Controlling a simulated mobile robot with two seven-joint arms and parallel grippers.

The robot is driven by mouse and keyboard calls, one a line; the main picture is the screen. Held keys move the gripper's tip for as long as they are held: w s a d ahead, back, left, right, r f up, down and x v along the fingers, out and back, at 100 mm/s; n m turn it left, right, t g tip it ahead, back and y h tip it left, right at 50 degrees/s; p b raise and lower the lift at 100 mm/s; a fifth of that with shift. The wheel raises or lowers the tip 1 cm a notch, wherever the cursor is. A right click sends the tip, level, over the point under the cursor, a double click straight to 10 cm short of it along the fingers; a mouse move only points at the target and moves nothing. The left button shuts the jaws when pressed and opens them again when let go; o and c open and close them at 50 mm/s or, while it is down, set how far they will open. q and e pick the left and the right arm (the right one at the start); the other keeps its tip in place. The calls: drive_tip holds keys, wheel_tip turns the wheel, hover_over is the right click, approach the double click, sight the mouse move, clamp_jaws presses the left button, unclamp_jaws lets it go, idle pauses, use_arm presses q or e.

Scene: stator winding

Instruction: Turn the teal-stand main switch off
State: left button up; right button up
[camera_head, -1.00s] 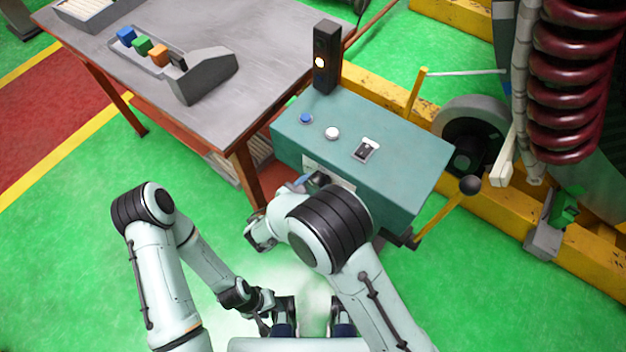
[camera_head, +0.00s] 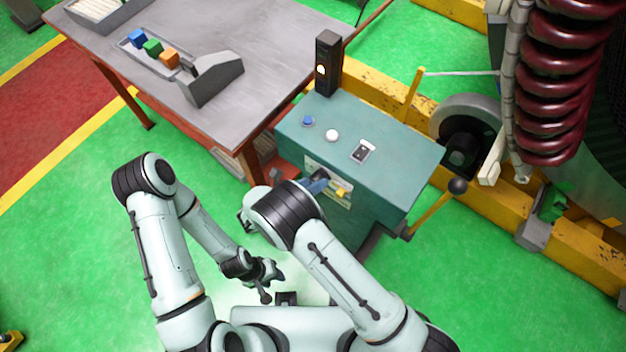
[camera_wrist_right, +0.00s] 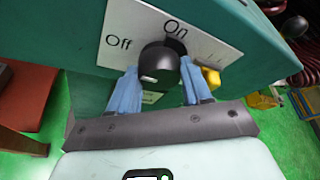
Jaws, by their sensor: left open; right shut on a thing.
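The teal stand (camera_head: 385,160) has a white plate on its front with the main switch. In the right wrist view the switch's black knob (camera_wrist_right: 160,62) sits on the plate (camera_wrist_right: 118,28), below "On" and right of "Off". My right gripper (camera_wrist_right: 160,86) is shut on the knob, its blue fingers on either side. It also shows in the head view (camera_head: 318,184), partly hidden by my arm. The switch's exact angle is unclear. My left gripper (camera_head: 268,278) is open and empty, low over the floor, away from the stand.
A blue button (camera_head: 308,121), a white button (camera_head: 332,136) and a small rocker panel (camera_head: 362,151) are on the stand's top. A signal lamp (camera_head: 327,65) glows amber behind. A yellow lever (camera_head: 437,208) stands at right. A grey table (camera_head: 190,40) with coloured blocks is at left.

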use_arm(q)
drive_tip(key=shift+w+r, duration=0.15)
idle(0.3)
use_arm(e)
drive_tip(key=o, duration=1.1)
drive_tip(key=shift+c, duration=0.2)
